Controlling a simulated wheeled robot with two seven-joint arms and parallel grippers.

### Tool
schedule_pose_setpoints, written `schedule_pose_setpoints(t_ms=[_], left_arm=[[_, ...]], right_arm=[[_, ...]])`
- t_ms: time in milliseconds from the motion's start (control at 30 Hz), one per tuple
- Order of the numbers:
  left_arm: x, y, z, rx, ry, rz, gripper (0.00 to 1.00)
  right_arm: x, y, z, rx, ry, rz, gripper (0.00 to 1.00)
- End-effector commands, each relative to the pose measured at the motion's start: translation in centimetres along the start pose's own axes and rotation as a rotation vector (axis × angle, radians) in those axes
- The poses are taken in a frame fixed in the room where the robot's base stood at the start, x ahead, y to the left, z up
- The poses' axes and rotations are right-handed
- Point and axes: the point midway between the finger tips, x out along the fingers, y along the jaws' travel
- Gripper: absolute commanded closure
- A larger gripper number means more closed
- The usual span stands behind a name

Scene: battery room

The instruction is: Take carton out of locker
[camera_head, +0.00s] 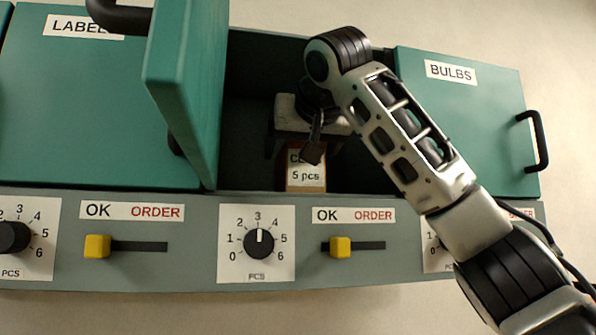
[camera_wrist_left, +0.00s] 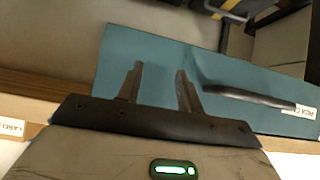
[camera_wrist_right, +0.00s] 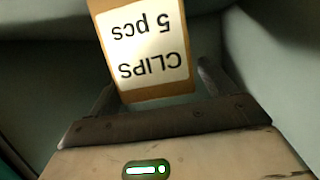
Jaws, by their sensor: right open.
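The carton (camera_head: 306,178) is a small brown box with a white label reading "5 pcs", standing inside the open middle locker (camera_head: 245,130). In the right wrist view the carton (camera_wrist_right: 145,50) shows its full label, "CLIPS 5 pcs". My right gripper (camera_head: 303,142) is inside the locker at the carton, pointing down. Its fingers (camera_wrist_right: 158,90) are open, one to each side of the carton; whether they touch it cannot be told. My left gripper (camera_wrist_left: 157,82) is open and empty, over a teal panel with a black handle (camera_wrist_left: 248,97); it is outside the head view.
The middle locker's teal door (camera_head: 190,90) stands open upright, left of my right arm. Closed lockers labelled "LABELS" (camera_head: 75,110) and "BULBS" (camera_head: 460,120) flank it. The front panel carries a dial (camera_head: 258,243) pointing at 3 and a yellow slider (camera_head: 340,247) at the OK side.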

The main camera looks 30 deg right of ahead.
Motion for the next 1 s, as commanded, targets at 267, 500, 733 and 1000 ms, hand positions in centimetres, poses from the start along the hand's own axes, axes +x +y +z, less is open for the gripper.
schedule_pose_setpoints(t_ms=[267,500,733,1000], left_arm=[[0.0,0.1,0.2,-0.001,-0.003,0.001,0.64],[-0.1,0.2,0.2,-0.002,-0.005,0.003,0.64],[0.0,0.3,0.4,-0.002,-0.007,0.006,0.64],[-0.1,0.4,0.2,-0.003,-0.005,0.007,0.64]], right_arm=[[0.0,0.0,0.0,0.001,0.0,0.0,0.72],[-0.1,0.0,-0.1,0.001,0.004,0.0,0.76],[-0.4,0.0,-0.8,0.003,0.005,-0.001,0.76],[-3.0,-0.7,-4.4,0.001,0.008,-0.005,0.76]])
